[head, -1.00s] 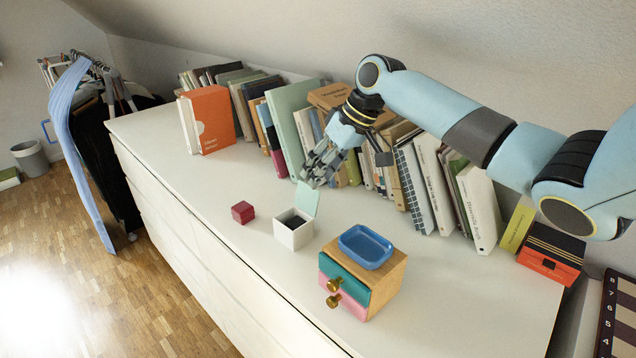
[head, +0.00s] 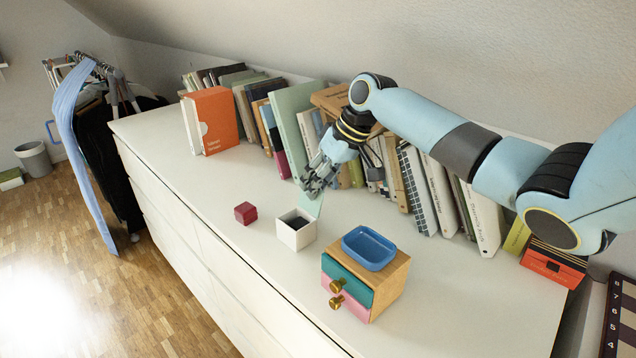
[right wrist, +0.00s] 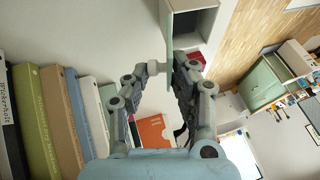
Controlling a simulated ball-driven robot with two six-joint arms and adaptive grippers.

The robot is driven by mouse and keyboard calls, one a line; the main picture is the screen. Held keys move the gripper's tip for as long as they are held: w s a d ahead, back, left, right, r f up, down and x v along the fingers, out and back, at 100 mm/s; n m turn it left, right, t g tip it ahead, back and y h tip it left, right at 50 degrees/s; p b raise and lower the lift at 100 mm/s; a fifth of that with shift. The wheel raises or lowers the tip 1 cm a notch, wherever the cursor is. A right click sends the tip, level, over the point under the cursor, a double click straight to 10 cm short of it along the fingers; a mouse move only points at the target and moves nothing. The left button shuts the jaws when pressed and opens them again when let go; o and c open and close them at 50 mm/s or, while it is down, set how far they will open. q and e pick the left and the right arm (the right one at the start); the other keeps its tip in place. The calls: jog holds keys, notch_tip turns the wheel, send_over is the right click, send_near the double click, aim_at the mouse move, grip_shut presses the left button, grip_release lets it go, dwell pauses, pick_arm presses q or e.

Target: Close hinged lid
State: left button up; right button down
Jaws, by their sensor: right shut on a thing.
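A small white box (head: 296,236) stands on the white dresser top with its dark inside showing. Its mint-green hinged lid (head: 312,207) stands raised at the back edge. My right gripper (head: 315,186) is shut on the upper part of the lid and hides its top edge. In the right wrist view the lid (right wrist: 167,30) shows nearly edge-on between the fingertips (right wrist: 166,66), with the white box (right wrist: 192,22) beyond it. My left gripper is not in view.
A dark red cube (head: 245,213) lies left of the box. A small wooden drawer unit (head: 395,277) with a blue tray (head: 368,244) on top stands to the right. A row of books (head: 430,190) stands behind. The dresser top (head: 195,175) is clear on the left.

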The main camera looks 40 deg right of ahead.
aim_at(304, 197)
jog(key=shift+s+a+r+h+p, duration=0.1)
jog(key=shift+a+r+h+p, duration=0.15)
jog(key=shift+p, duration=0.4)
jog(key=a+h+p, duration=0.1)
jog(key=h+p, duration=0.1)
jog(key=p, duration=0.1)
jog(key=a+h+p, duration=0.1)
jog(key=p, duration=0.2)
jog(key=shift+a+r+n+h, duration=0.15)
jog(key=shift+r+n+h, duration=0.15)
jog(key=shift+n+h, duration=0.1)
jog(key=shift+a+f+n+t+h+p, duration=0.25)
jog(key=shift+a+h+p, duration=0.35)
jog(key=shift+h+p, duration=0.45)
jog(key=c, duration=1.2)
grip_release()
jog(key=shift+s+r, duration=0.1)
jog(key=shift+r, duration=0.05)
jog(key=v, duration=1.1)
jog(key=shift+a+r, duration=0.3)
jog(key=shift+a, duration=0.05)
jog(key=shift+s, duration=0.15)
jog(key=shift+c, duration=0.2)
